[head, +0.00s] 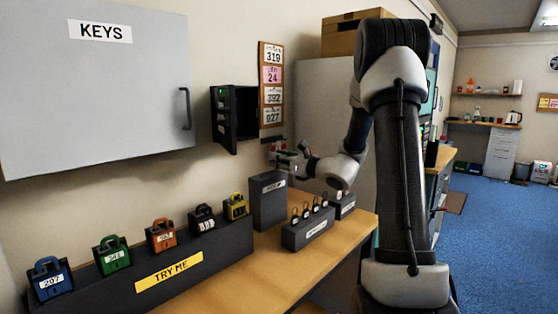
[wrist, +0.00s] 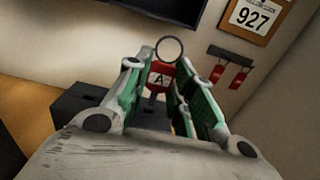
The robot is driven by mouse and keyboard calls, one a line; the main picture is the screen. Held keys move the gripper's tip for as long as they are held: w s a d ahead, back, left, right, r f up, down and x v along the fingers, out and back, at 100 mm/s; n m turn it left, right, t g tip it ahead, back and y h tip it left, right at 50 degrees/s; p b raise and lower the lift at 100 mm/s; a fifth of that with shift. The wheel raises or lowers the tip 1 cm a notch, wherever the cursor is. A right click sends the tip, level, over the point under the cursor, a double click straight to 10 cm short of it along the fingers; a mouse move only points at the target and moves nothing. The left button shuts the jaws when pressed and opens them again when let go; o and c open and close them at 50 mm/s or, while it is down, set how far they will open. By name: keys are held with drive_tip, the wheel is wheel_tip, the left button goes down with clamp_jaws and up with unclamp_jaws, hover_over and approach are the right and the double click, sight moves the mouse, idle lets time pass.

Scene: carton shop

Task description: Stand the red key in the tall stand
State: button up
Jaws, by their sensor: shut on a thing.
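The red key (wrist: 160,70) has a round ring on top and a dark letter A on a pale patch. My gripper (wrist: 160,88) is shut on it, with the green-lined fingers on either side. A dark shank shows below its red head; its lower end is hidden. In the head view my gripper (head: 286,160) is just above and behind the tall stand (head: 269,203), a dark upright box with a white label. A dark block (wrist: 80,103) lies below the fingers in the wrist view. I cannot tell whether the key touches the stand.
A low dark block (head: 308,232) with several ringed keys stands right of the tall stand, with a smaller block (head: 344,207) behind. Several padlocks stand on a dark ledge (head: 128,275) at left. Red tags (wrist: 239,78) hang on a wall rack. An open dark box (head: 234,118) is on the wall.

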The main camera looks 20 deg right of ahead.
sight(281, 174)
drive_tip(key=shift+f, duration=1.3)
idle(1.5)
drive_tip(key=shift+s+f, duration=0.15)
drive_tip(key=shift+f, duration=0.35)
drive_tip(key=o, duration=0.7)
drive_tip(key=shift+f, duration=0.1)
drive_tip(key=shift+o, duration=0.8)
drive_tip(key=shift+s+d+f, duration=0.1)
drive_tip(key=shift+s+d, duration=0.1)
drive_tip(key=shift+s, duration=0.2)
drive_tip(key=v, duration=0.7)
drive_tip(key=shift+r, duration=0.35)
drive_tip(key=shift+w, duration=0.1)
